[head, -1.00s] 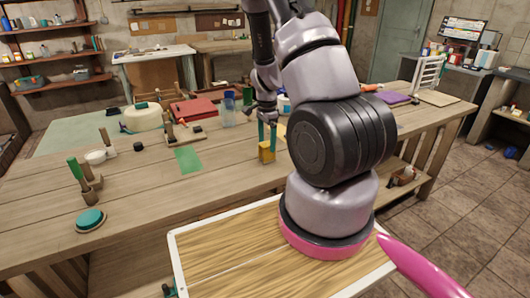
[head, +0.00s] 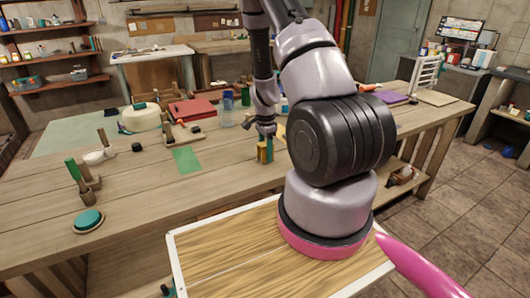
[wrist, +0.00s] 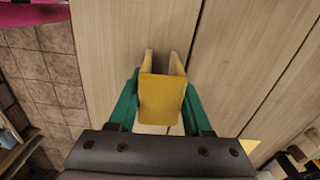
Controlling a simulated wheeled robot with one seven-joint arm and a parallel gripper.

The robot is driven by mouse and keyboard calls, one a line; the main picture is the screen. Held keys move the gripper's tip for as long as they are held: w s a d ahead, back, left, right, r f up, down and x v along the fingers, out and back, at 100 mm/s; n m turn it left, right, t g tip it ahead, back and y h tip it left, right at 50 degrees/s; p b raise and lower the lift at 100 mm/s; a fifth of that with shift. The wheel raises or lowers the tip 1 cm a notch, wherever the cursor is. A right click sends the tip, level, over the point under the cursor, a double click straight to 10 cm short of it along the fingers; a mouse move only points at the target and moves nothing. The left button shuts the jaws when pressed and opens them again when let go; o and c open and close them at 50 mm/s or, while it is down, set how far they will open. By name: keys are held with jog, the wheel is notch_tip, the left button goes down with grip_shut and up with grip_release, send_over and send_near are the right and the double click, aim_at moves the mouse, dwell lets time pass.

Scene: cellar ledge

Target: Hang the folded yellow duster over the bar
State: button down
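The folded yellow duster (head: 262,152) stands as a small upright bundle at the near side of the workbench, right of the green sheet. In the wrist view the duster (wrist: 161,98) fills the space between my gripper's green fingers (wrist: 162,100), with two pale flaps at its far end. My gripper (head: 265,149) points down, and its fingers press against both sides of the duster. Whether the duster's underside touches the bench cannot be told. I cannot make out for certain which part is the bar; a wooden stand with posts (head: 180,132) is further back.
The bench's near middle is clear.

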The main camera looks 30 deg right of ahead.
aim_at(265, 143)
dwell(0.4)
jog(key=shift+r, duration=3)
